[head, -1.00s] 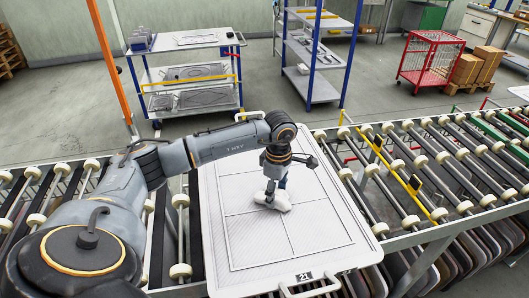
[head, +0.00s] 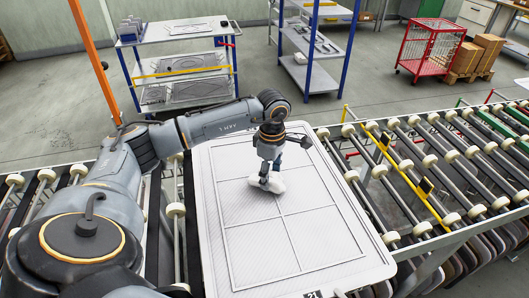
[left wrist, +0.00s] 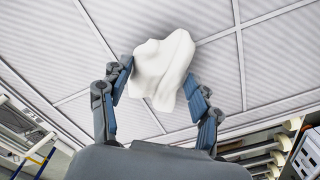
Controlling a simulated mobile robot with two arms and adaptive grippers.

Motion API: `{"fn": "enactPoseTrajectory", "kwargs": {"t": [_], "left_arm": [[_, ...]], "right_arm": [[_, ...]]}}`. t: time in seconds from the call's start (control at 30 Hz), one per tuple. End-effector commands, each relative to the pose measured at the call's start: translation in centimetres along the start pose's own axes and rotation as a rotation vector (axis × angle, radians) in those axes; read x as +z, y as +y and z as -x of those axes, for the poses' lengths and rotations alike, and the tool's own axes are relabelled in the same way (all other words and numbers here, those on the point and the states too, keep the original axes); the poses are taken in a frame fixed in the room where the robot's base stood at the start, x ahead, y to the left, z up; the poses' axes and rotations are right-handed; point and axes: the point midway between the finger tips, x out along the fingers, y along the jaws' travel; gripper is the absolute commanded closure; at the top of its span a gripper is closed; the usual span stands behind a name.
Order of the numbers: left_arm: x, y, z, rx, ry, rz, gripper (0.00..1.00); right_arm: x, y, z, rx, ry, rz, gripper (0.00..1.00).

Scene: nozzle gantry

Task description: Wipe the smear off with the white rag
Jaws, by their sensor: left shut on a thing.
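The white rag (head: 265,184) is bunched up and held by my left gripper (head: 268,176). In the left wrist view the rag (left wrist: 163,70) sits between the two blue-grey fingers of the left gripper (left wrist: 160,82). The rag is at the surface of a light grey ribbed panel (head: 255,255), near the crossing raised lines in its rear half. I cannot tell how firmly it presses on the panel. No smear shows on the visible part of the panel; any under the rag is hidden. My right gripper is out of view.
The panel lies on a roller conveyor (head: 420,160) that runs on to the right. A yellow rail (head: 405,180) stands right of the panel. Behind are a shelf trolley (head: 180,68), a blue-posted rack (head: 312,75) and a red cage cart (head: 428,45). An orange post (head: 90,50) stands at left.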

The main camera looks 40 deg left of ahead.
Motion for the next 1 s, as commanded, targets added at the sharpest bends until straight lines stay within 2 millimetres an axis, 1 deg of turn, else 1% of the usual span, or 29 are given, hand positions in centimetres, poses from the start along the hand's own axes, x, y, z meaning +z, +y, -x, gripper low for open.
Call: {"fn": "enactPoseTrajectory", "kwargs": {"t": [0.03, 0.17, 0.37, 0.6, 0.73, 1.0], "left_arm": [[-0.1, 0.1, 1.2, 0.006, -0.002, 0.002, 0.67], [-0.3, 0.1, 2.3, 0.006, -0.002, 0.006, 0.67], [-0.5, 0.1, 4.1, 0.006, -0.002, 0.01, 0.67], [-0.7, 0.0, 6.2, 0.006, -0.003, 0.015, 0.67], [-0.8, -0.1, 6.6, 0.006, -0.003, 0.017, 0.67], [-0.8, -0.1, 6.6, 0.005, -0.002, 0.017, 0.67]], "right_arm": [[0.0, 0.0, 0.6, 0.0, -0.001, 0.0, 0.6], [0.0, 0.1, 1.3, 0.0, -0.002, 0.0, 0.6], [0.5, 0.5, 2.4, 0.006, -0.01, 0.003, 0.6], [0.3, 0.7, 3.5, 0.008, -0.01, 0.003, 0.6], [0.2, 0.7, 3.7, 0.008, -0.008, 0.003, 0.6], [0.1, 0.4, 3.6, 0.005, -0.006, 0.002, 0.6]]}}
